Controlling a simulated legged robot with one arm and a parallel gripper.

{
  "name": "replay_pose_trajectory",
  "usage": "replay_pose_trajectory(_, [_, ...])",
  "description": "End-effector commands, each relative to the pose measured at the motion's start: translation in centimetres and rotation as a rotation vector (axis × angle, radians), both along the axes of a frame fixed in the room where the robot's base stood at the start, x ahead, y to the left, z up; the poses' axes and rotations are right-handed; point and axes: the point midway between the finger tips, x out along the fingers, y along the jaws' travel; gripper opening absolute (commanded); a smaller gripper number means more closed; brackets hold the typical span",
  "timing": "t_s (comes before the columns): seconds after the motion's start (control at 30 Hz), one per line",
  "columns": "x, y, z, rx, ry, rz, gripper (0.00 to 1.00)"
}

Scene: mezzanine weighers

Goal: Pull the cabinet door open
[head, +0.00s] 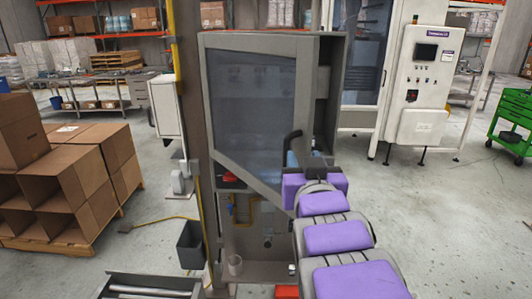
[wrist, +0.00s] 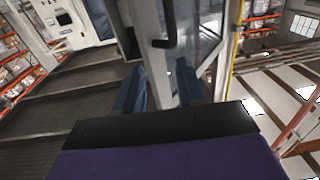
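The cabinet door (head: 252,95) is a grey frame with a dark see-through panel. Its lower edge slants toward me on the right, and a gap shows along its right side, so it looks partly open. The black door handle (head: 291,145) is a curved bar near the door's right edge. It also shows at the top of the wrist view (wrist: 171,28). My gripper (wrist: 158,80) is open, its two blue fingers apart. The grey door edge shows between and beyond them. In the head view, my purple wrist hides most of the gripper, just below the handle.
The grey cabinet body (head: 333,95) stands behind the door. Cardboard boxes on a pallet (head: 75,245) stand at the left. A white machine (head: 425,80) stands behind at the right, with a green cart (head: 515,120) beyond it. The floor at the right is clear.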

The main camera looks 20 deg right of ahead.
Motion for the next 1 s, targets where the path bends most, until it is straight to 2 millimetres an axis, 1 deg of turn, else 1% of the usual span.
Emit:
replay_pose_trajectory(0.03, [-0.8, 0.2, 0.0, -0.002, -0.007, 0.001, 0.39])
replay_pose_trajectory(0.1, [-1.7, 0.4, 0.0, -0.001, -0.007, 0.002, 0.39])
replay_pose_trajectory(0.3, [-3.7, 0.8, 0.3, -0.002, -0.005, 0.002, 0.39])
replay_pose_trajectory(0.5, [-4.4, 0.9, 0.4, 0.001, -0.001, 0.001, 0.39])
replay_pose_trajectory(0.77, [-4.4, 0.8, 0.4, 0.001, 0.000, 0.001, 0.39])
replay_pose_trajectory(0.87, [-4.3, 1.0, 0.2, 0.001, 0.010, 0.003, 0.30])
replay_pose_trajectory(0.97, [-3.5, 1.5, -0.7, 0.005, 0.065, 0.018, 0.20])
replay_pose_trajectory(1.0, [-2.9, 1.9, -1.3, 0.008, 0.104, 0.030, 0.16])
